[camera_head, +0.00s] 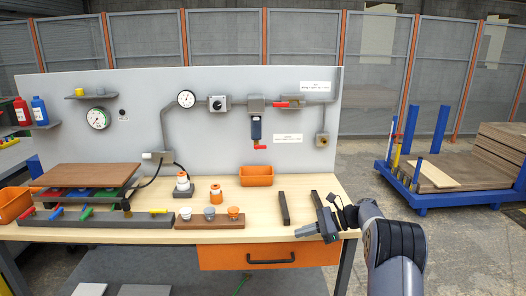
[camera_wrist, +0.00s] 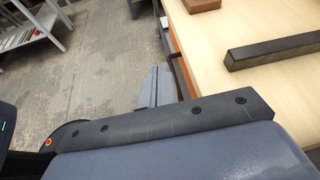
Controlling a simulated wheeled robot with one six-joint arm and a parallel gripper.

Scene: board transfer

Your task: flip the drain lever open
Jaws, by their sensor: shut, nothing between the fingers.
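The drain lever (camera_head: 261,148) is a small red handle. It sits under the blue-bodied filter unit (camera_head: 256,128) on the grey back panel and points to the right, roughly level. My gripper (camera_head: 304,231) is in the head view near the bench's front right edge, low and well in front of the panel. It is shut and empty, and apart from the lever. The wrist view shows the bench edge and floor, not the lever; the fingertips cannot be made out there.
Another red lever (camera_head: 285,104) sits on the pipe above. An orange bin (camera_head: 256,176) stands below the drain lever. Dark bars (camera_head: 284,208) lie on the right of the bench. A block with several cups (camera_head: 209,219) stands left.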

